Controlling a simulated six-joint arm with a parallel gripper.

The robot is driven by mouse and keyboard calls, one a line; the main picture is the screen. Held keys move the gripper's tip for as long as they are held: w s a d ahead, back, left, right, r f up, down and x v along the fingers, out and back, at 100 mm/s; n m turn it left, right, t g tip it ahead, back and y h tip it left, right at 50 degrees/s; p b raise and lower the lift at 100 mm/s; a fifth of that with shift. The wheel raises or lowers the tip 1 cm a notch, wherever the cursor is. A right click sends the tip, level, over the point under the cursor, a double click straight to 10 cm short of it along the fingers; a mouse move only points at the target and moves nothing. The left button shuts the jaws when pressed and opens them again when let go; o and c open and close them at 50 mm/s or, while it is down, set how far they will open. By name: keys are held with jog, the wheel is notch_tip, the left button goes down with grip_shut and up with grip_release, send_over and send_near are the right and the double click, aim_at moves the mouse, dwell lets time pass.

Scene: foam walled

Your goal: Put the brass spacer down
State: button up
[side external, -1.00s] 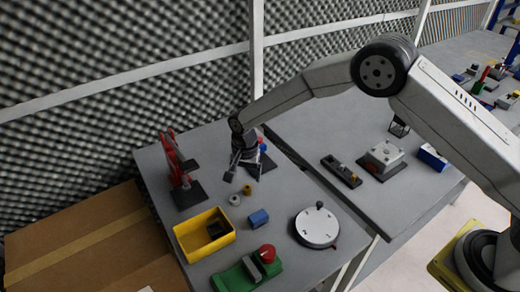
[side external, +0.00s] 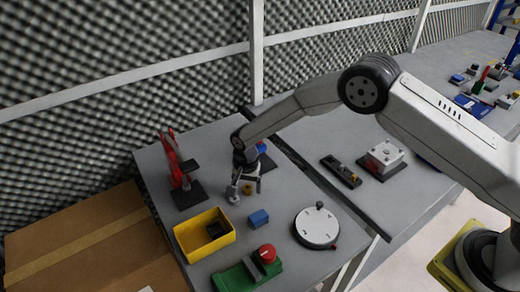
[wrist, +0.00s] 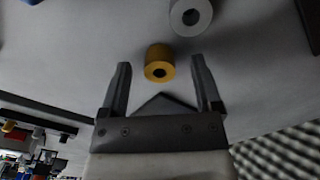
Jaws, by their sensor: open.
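The brass spacer (wrist: 159,62) is a short gold ring with a dark hole. In the side view the spacer (side external: 247,189) rests on the grey table. My gripper (side external: 245,191) is low over the table, its fingers on either side of the spacer. In the wrist view my gripper (wrist: 161,68) is open, and the spacer lies between the fingertips with a clear gap to each finger. Nothing is held. A grey ring (wrist: 190,15) lies close beyond it; in the side view a finger largely hides this ring.
A yellow bin (side external: 190,243) with a dark block, a blue block (side external: 258,217) and a round white dial (side external: 317,227) stand nearer the front. A red-armed stand (side external: 178,172) is left of my gripper. Bare table lies between them.

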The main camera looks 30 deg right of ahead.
grip_shut()
jog(key=shift+r, duration=0.15)
jog(key=shift+r, duration=0.7)
jog(key=s+d+r, duration=0.3)
jog(key=s+r, duration=0.8)
jog(key=s, duration=0.2)
jog(key=shift+s+d+r, duration=0.2)
jog(key=shift+s+d, duration=0.05)
jog(key=shift+d, duration=0.15)
